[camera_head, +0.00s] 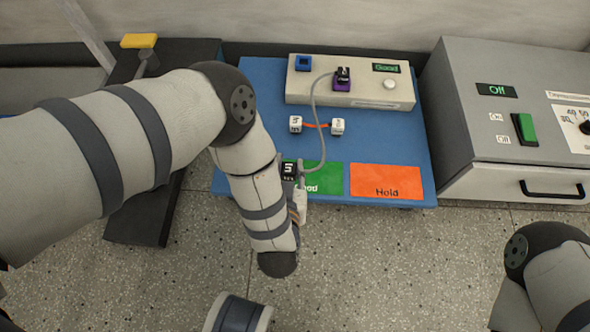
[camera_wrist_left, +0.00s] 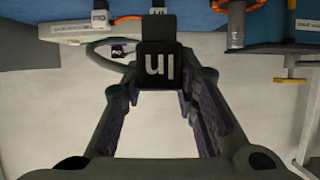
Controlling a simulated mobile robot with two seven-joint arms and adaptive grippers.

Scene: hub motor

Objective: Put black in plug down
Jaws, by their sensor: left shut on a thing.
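The black In plug (camera_head: 289,169) is gripped between the fingertips of my left gripper (camera_head: 291,174), at the left part of the green Good mat (camera_head: 322,178). In the left wrist view the black In plug (camera_wrist_left: 160,65) sits upside down between the dark fingers of my left gripper (camera_wrist_left: 160,82). I cannot tell whether it touches the mat. A grey cable (camera_head: 323,125) runs from near it to a second black plug (camera_head: 343,73) at the purple socket (camera_head: 342,85) of the tester panel. My right gripper is out of view; only part of that arm shows at lower right.
The beige tester panel (camera_head: 300,93) has an empty-looking blue socket (camera_head: 304,62), a white button and a lit Good display (camera_head: 386,68). Two white plugs (camera_head: 296,124) joined by an orange cable lie mid-table. An orange Hold mat (camera_head: 386,181) is bare. A grey switch box (camera_head: 512,115), reading Off, stands right.

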